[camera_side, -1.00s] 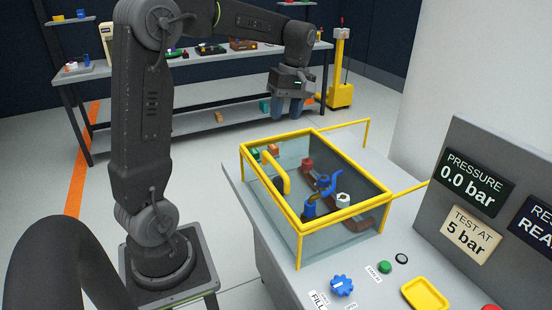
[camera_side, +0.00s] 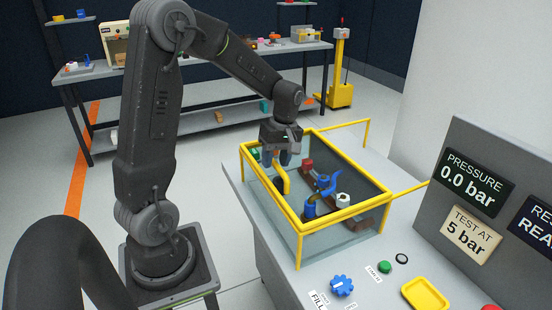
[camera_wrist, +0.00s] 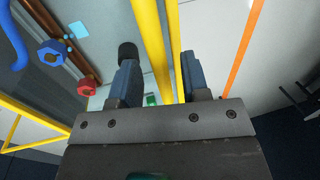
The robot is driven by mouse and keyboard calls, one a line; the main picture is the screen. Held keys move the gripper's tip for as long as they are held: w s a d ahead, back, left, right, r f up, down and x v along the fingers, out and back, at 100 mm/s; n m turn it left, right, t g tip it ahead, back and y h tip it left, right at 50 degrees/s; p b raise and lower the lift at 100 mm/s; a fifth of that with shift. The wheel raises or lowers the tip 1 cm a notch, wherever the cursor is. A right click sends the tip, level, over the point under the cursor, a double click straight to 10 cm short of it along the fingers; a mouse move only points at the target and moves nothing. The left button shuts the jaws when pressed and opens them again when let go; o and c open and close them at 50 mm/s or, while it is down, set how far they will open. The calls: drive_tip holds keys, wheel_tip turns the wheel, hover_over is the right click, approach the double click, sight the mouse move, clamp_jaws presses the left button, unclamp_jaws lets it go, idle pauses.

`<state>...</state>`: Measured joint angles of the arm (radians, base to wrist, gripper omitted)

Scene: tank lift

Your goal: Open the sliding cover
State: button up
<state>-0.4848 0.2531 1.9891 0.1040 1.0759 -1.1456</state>
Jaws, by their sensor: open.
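The sliding cover (camera_side: 322,176) is a dark see-through panel on top of a glass tank with a yellow frame (camera_side: 320,222). A bent yellow handle (camera_side: 285,184) stands at its left side. My gripper (camera_side: 283,159) is open and points down over the handle's upper end, which it partly hides. In the wrist view, a thick yellow bar (camera_wrist: 151,40), which looks like the handle, and a thinner yellow frame bar run between my open fingers (camera_wrist: 158,62). I cannot tell whether the fingers touch either bar.
Yellow rails (camera_side: 404,190) reach right of the tank. A blue knob (camera_side: 341,285), green button (camera_side: 385,267) and yellow tray (camera_side: 425,294) sit in front.

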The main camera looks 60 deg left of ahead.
drive_tip(key=shift+c, duration=0.2)
clamp_jaws()
drive_tip(key=shift+w, duration=0.15)
hover_over(342, 158)
drive_tip(key=shift+r, duration=0.1)
drive_tip(key=shift+w, duration=0.1)
idle(0.7)
drive_tip(key=shift+o, duration=0.2)
unclamp_jaws()
